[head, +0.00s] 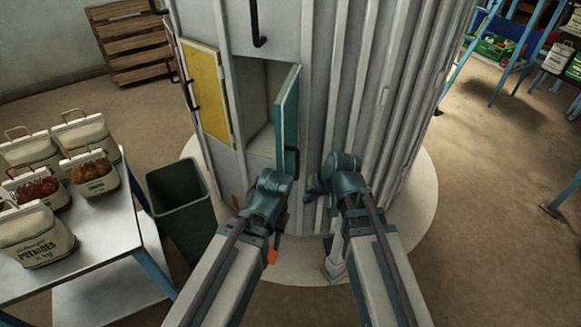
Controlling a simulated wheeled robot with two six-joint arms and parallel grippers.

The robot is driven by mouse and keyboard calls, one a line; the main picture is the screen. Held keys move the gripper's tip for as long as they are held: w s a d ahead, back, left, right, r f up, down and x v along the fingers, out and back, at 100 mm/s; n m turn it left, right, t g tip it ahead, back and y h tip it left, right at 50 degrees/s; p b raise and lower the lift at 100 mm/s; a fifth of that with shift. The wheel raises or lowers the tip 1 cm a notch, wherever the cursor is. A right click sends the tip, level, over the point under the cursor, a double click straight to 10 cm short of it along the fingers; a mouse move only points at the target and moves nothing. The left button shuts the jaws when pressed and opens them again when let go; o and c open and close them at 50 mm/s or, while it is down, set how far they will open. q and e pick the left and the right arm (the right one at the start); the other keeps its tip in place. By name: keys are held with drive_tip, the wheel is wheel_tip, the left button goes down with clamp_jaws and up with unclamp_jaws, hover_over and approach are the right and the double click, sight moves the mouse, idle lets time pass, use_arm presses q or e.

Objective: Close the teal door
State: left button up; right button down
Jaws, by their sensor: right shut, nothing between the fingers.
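The teal door (287,118) stands open, swung outward from the right side of a cupboard opening (257,100) in the grey ribbed cabinet. A dark handle (291,161) is low on the door. My right gripper (312,195) is shut and empty, just right of the door's lower end; I cannot tell if it touches. My left arm's wrist (268,190) is in front of the door's bottom and hides part of it. The left fingers are mostly hidden behind that wrist.
A yellow door (206,95) is left of the opening. A dark green bin (181,200) stands on the floor at left, beside a metal table (100,225) with several sacks. A wooden crate stack (133,45) is at the back. Floor at right is mostly clear.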

drive_tip(key=m+t+y, duration=0.1)
drive_tip(key=m+t, duration=0.1)
approach(293, 179)
drive_tip(key=a+f+b, duration=0.1)
drive_tip(key=f+b, duration=0.1)
drive_tip(key=b, duration=0.1)
drive_tip(key=w+a+f+b, duration=0.1)
drive_tip(key=a+f+b, duration=0.1)
drive_tip(key=b, duration=0.2)
drive_tip(key=shift+w+a+f, duration=0.1)
drive_tip(key=shift+a+f, duration=0.1)
drive_tip(key=shift+a, duration=0.1)
use_arm(q)
wheel_tip(293, 179, down, 7)
drive_tip(key=shift+r, duration=0.2)
use_arm(e)
drive_tip(key=shift+w+a, duration=0.1)
drive_tip(key=shift+a, duration=0.4)
